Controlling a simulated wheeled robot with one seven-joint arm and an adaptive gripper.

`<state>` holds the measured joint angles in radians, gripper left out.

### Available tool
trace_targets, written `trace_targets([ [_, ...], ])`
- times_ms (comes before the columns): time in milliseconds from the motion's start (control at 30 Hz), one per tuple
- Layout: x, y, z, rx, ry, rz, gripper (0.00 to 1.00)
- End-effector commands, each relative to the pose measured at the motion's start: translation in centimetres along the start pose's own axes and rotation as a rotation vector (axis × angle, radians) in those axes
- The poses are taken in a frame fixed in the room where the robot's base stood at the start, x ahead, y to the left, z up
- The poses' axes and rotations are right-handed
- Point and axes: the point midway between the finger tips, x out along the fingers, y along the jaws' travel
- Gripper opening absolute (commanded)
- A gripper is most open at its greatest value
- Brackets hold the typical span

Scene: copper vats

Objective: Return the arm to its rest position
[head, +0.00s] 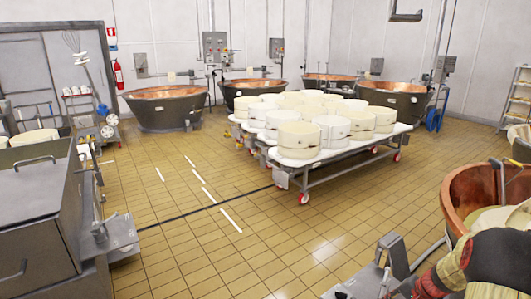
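Neither my arm nor my gripper can be made out in the head view, so its pose and whether it is open or shut are hidden. The task names no other object.
White cheese wheels (300,139) fill a wheeled table (340,152) at centre right. Copper vats (165,107) line the back wall. A steel machine (35,205) stands at left, another copper vat (462,197) and a patterned bulky shape (490,266) at right. Tiled floor (215,255) between is clear.

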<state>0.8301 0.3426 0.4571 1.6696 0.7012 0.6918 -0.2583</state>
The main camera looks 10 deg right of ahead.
Motion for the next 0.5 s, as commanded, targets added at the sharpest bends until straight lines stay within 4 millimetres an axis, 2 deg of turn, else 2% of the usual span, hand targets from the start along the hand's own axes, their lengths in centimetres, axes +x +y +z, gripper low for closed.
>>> trace_targets([
  [33, -1.7, -1.4, 2.4, -0.046, -0.019, 0.021, 0.26],
  [200, -6.8, -4.2, 10.9, -0.207, -0.074, 0.111, 0.26],
  [300, -9.6, -5.2, 15.5, -0.306, -0.087, 0.161, 0.26],
  [500, -14.7, -5.9, 23.6, -0.508, -0.073, 0.246, 0.26],
])
